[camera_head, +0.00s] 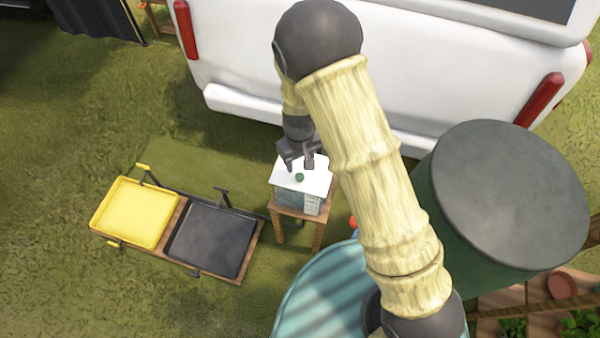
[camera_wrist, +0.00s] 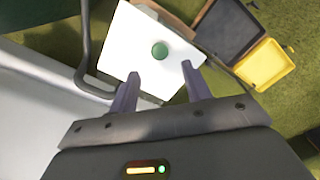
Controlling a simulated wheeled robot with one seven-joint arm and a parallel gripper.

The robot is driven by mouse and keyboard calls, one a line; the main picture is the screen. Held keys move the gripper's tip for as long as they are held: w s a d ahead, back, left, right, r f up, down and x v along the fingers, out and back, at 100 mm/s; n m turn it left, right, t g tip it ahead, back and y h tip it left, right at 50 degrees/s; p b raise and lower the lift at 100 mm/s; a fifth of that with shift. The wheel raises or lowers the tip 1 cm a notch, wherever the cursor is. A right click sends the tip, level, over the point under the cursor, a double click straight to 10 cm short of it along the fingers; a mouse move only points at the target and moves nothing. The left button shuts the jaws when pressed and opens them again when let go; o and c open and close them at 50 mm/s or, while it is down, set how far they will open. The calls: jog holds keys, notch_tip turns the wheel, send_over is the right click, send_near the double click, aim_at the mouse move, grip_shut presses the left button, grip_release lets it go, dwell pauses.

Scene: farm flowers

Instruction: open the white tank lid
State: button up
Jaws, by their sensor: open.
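The white tank lid (camera_head: 316,178) lies flat and closed on top of a small grey tank (camera_head: 297,198), with a green round knob (camera_head: 299,177) on it. In the wrist view the white lid (camera_wrist: 125,40) and its green knob (camera_wrist: 160,50) show just beyond my fingers. My gripper (camera_head: 296,167) is over the lid's far left part, close to the knob. In the wrist view my gripper (camera_wrist: 160,82) has its two fingers spread apart, with nothing between them. The fingertips point at the lid on the near side of the knob. I cannot tell whether they touch the lid.
The tank stands on a small wooden stool (camera_head: 318,232). Left of it is a low wooden stand with a yellow tray (camera_head: 135,212) and a black tray (camera_head: 211,240). A white vehicle (camera_head: 240,70) is behind. A large dark green barrel (camera_head: 500,190) is at right.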

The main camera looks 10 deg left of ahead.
aim_at(300, 176)
notch_tip(300, 176, down, 7)
jog(key=shift+f, duration=0.2)
grip_shut()
dwell(0.3)
